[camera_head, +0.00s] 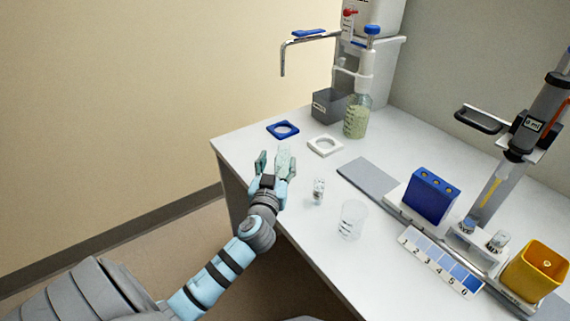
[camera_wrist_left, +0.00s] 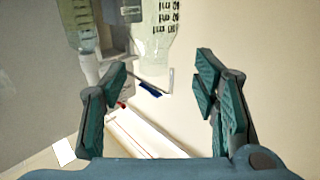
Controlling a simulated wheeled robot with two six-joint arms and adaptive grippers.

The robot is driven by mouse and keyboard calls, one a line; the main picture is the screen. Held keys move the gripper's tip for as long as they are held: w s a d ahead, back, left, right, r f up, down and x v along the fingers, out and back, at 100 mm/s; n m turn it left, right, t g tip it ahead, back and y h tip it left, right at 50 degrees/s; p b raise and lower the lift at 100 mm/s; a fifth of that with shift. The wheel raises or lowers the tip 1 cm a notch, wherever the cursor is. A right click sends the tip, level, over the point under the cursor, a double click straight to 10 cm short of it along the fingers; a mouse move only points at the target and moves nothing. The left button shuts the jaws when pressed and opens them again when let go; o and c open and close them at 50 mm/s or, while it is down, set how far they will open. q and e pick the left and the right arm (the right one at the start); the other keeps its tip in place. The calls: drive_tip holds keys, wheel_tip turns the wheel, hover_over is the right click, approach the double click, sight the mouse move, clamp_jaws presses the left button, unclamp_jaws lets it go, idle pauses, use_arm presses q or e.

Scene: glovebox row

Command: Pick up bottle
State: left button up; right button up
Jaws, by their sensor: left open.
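A small clear bottle (camera_head: 285,158) with pale greenish contents stands near the table's front left edge. My left gripper (camera_head: 272,172) is open at this edge, with its fingers close to the bottle; whether they touch it I cannot tell. In the left wrist view, a clear bottle with dark scale marks (camera_wrist_left: 157,32) shows at the top, beyond the open fingers (camera_wrist_left: 160,95), and the space between the fingertips looks empty. My right gripper is not in view.
A small vial (camera_head: 318,190) and a beaker (camera_head: 352,219) stand to the right of the gripper. A blue rack (camera_head: 432,193) and a yellow box (camera_head: 535,272) stand at the right.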

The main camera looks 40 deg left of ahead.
sight(282, 152)
use_arm(q)
drive_tip(key=x, duration=0.3)
drive_tip(key=r+x, duration=0.1)
drive_tip(key=x, duration=0.1)
drive_tip(key=shift+w+d, duration=0.2)
drive_tip(key=shift+d, duration=0.1)
drive_tip(key=shift+w+a+f, duration=0.1)
drive_tip(key=shift+w+a, duration=0.05)
drive_tip(key=shift+w, duration=0.25)
drive_tip(key=shift+s, duration=0.15)
clamp_jaws()
